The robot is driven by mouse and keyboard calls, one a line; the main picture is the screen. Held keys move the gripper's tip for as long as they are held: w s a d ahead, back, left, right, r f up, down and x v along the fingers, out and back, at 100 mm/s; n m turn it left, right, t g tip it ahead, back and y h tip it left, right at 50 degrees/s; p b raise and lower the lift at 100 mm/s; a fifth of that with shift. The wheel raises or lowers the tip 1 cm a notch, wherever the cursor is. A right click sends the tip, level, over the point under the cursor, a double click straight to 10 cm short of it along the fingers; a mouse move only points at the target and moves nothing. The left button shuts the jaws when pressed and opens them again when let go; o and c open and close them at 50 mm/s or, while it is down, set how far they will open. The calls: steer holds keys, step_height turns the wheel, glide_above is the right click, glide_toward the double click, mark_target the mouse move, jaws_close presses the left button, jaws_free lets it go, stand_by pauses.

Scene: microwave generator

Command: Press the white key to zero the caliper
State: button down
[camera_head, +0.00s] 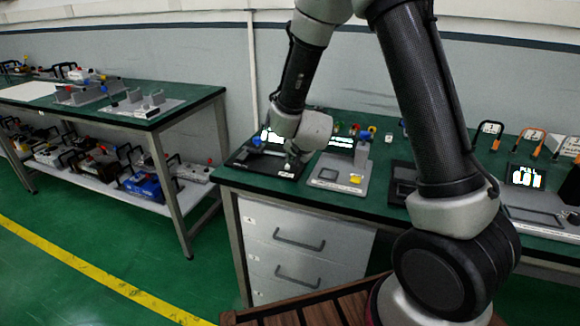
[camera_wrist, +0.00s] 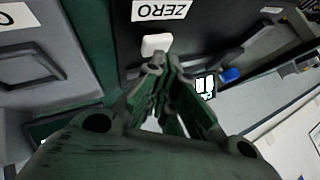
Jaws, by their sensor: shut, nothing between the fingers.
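The white key (camera_wrist: 156,43) sits on a black surface beside a white ZERO label (camera_wrist: 161,10), which reads upside down in the wrist view. My gripper (camera_wrist: 162,64) is shut and empty. Its fingertips are right by the key's near edge in that view; I cannot tell whether they touch it. In the head view my gripper (camera_head: 292,162) is low over the front right of a black station (camera_head: 256,164) at the left end of the green bench. A small white label (camera_head: 287,175) shows there. I cannot clearly make out the key in the head view.
A grey station with a yellow part (camera_head: 355,179) stands just right of the black one. More stations with lit displays (camera_head: 526,176) stand farther right. White drawers (camera_head: 300,245) are under the bench. Another bench (camera_head: 135,118) with tools is at left.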

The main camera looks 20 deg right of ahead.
steer(key=shift+r, duration=0.6)
steer(key=shift+r, duration=2.5)
steer(key=shift+s+a+f, duration=0.15)
steer(key=shift+a, duration=0.1)
steer(key=s+a+f+n+g+y, duration=0.1)
steer(key=s+a+f+n+g, duration=0.1)
steer(key=s, duration=0.1)
steer(key=s+a+n+g+y, duration=0.1)
steer(key=s, duration=0.1)
steer(key=shift+s+a+f+y, duration=0.15)
steer(key=shift+a+f+y, duration=0.15)
steer(key=shift+f, duration=0.1)
steer(key=s+d+r+n+h, duration=0.1)
steer(key=s+d+r+n, duration=0.1)
steer(key=s+d+r, duration=0.4)
steer(key=s+d+r+n+g, duration=0.1)
steer(key=s+d+r, duration=0.5)
steer(key=s, duration=0.7)
steer(key=s+d+r+n+g+h, duration=0.1)
steer(key=s+d+r+n, duration=0.2)
steer(key=s+d+r, duration=0.3)
steer(key=s, duration=0.3)
steer(key=shift+s+h, duration=0.2)
steer(key=shift+h, duration=0.1)
